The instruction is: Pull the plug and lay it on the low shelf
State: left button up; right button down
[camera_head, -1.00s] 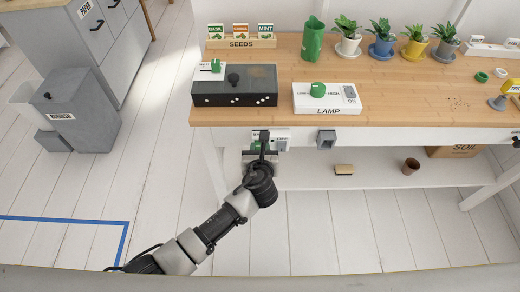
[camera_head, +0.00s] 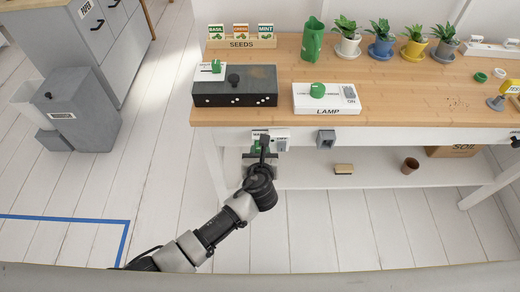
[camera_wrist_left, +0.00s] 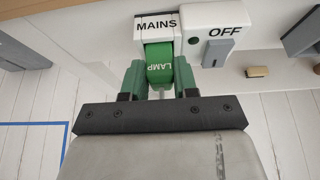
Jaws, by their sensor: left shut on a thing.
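The green plug marked LAMP (camera_wrist_left: 160,68) sits between the fingers of my left gripper (camera_wrist_left: 159,80) in the left wrist view. In the head view my left gripper (camera_head: 262,150) is below the table's front edge, and a little green shows beside it. The white MAINS socket (camera_wrist_left: 155,24), with a grey switch beside OFF (camera_wrist_left: 216,52), is just beyond the plug; it also shows in the head view (camera_head: 281,136). I cannot tell whether the plug's pins are clear of the socket. The white low shelf (camera_head: 305,174) runs under the table. My right gripper is not in view.
On the low shelf are a small brush-like block (camera_head: 344,169), a brown pot (camera_head: 410,166) and a SOIL box (camera_head: 453,152). A grey box (camera_head: 326,138) is fixed right of the socket. The shelf's left-middle part is clear. The LAMP box (camera_head: 327,99) stands on the tabletop above.

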pick_arm(q)
jog(key=shift+s, duration=0.25)
jog(key=shift+s+p, duration=1.35)
jog(key=shift+s, duration=1.05)
jog(key=shift+f, duration=0.1)
